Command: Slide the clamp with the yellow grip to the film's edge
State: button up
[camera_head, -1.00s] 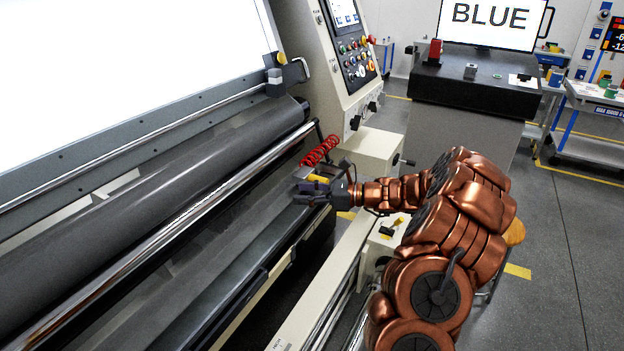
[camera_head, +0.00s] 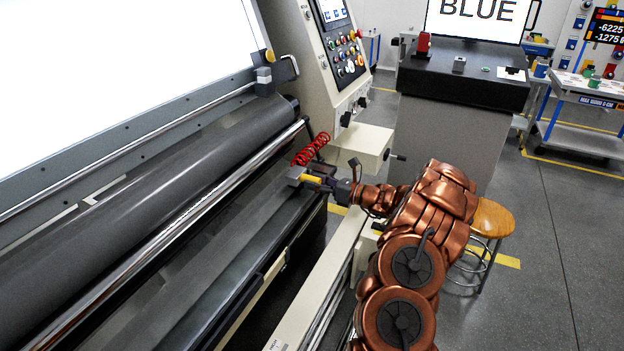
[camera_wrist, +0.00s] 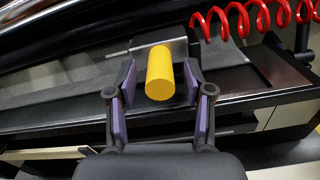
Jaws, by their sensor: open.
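The clamp's yellow grip (camera_wrist: 160,74) is a short cylinder pointing toward my wrist, in the wrist view. Its grey metal bracket (camera_wrist: 178,48) sits behind it on the dark rail (camera_wrist: 70,121). My gripper (camera_wrist: 160,92) is open, with one purple-padded finger on each side of the yellow grip. A gap shows between the grip and each pad. In the head view my gripper (camera_head: 322,180) is at the clamp (camera_head: 296,174), near the right end of the machine's rollers. The yellow grip is partly hidden there by the fingers. I cannot make out the film's edge.
A red coiled hose (camera_head: 311,149) hangs just behind the clamp. A chrome roller (camera_head: 170,232) runs alongside. The control panel (camera_head: 342,48) stands beyond. A beige box (camera_head: 360,146) is right of the clamp, and a wooden stool (camera_head: 491,218) is beside my arm.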

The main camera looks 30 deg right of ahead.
jog(key=shift+w+a, duration=0.35)
jog(key=shift+w, duration=0.25)
jog(key=shift+c, duration=0.4)
grip_shut()
